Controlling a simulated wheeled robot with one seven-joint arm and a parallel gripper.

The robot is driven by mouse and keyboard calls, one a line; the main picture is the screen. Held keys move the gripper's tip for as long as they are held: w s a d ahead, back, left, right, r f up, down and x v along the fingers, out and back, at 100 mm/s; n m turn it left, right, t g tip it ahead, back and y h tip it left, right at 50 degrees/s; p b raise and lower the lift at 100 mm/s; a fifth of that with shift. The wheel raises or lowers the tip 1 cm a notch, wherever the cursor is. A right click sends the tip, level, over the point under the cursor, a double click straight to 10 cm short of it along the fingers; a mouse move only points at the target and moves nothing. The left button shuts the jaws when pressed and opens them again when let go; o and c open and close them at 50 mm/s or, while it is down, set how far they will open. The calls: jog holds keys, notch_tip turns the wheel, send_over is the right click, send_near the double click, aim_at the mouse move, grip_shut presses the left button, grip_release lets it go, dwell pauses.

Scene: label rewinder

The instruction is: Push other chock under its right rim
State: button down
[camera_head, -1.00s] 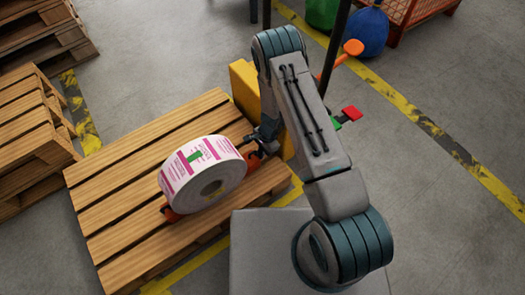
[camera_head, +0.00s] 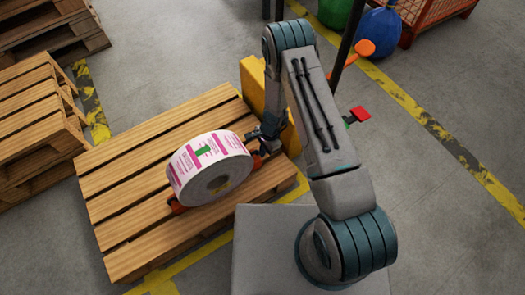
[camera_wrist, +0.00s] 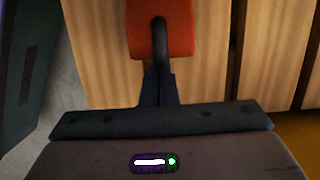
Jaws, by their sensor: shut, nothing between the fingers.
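The label roll (camera_head: 208,167), white with pink and green printing, stands on its rim on the wooden pallet (camera_head: 130,240). One orange chock (camera_head: 178,206) shows at the roll's left rim. The other orange chock (camera_head: 262,158) is at its right side, partly hidden by my gripper (camera_head: 264,138). In the wrist view, this orange chock (camera_wrist: 178,38) with a dark handle (camera_wrist: 158,35) lies on the planks just beyond my shut fingers (camera_wrist: 158,88). The fingertips are at or very near the handle; I cannot tell whether they touch. The roll is outside the wrist view.
A yellow upright part (camera_head: 252,88) stands behind my gripper at the pallet's far right edge. Stacked pallets (camera_head: 35,125) stand at the left. A blue bag (camera_head: 381,32) and an orange crate (camera_head: 430,15) are at the back. The floor at right is clear.

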jog(key=p+v, duration=1.1)
jog(key=v, duration=0.7)
jog(key=shift+r, duration=0.15)
jog(key=shift+d, duration=0.15)
jog(key=s+d+r+n+t+p, duration=0.2)
jog(key=r+n+p, duration=0.6)
jog(key=r, duration=2.9)
jog(key=s+d+r+n+p, duration=0.1)
jog(key=s+d+r+p, duration=0.2)
jog(key=r, duration=0.5)
jog(key=s+d+r+n+t+h+p, duration=0.1)
jog(key=s+d+r+p, duration=0.2)
jog(key=s+r+p, duration=0.2)
jog(key=s+d+r+n+t+h+p, duration=0.1)
jog(key=s+d+r+p, duration=0.3)
jog(key=s+r, duration=0.4)
jog(key=v, duration=0.4)
jog(key=shift+r, duration=0.4)
